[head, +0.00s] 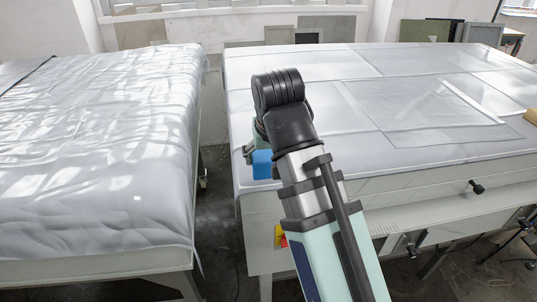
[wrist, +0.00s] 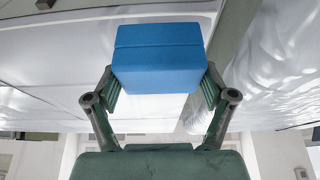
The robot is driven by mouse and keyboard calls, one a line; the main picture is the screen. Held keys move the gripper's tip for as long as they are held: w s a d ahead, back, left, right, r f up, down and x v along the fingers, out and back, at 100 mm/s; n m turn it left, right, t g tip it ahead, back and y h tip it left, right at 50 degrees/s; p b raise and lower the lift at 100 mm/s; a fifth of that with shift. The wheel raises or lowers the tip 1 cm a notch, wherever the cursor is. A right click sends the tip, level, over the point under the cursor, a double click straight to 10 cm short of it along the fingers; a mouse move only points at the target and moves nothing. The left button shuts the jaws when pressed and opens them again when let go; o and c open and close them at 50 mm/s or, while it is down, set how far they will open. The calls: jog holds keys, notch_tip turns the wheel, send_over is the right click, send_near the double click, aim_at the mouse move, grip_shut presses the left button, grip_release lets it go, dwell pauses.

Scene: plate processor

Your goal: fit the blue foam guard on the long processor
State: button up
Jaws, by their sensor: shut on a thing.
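The blue foam guard (head: 262,164) is a small blue block with a groove line across it in the wrist view (wrist: 158,62). My gripper (wrist: 160,86) is shut on it, one finger pressed on each side. In the head view my arm hides most of the gripper. The guard appears at the left front corner of the right-hand long machine (head: 330,183); I cannot tell whether it touches that machine. The right-hand machine has a white sheeted top, a pale front and dark knobs. Which machine is the long processor is not clear.
A second long bench (head: 95,160) under a wrinkled white sheet stands at the left. A narrow floor gap (head: 215,200) runs between the two. A red and yellow switch (head: 281,238) is on the right machine's front. Panels (head: 425,30) lean at the back.

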aim_at(268, 183)
jog(key=shift+f+b, duration=1.2)
jog(key=shift+f, duration=1.75)
jog(key=shift+f, duration=0.3)
jog(key=o, duration=1)
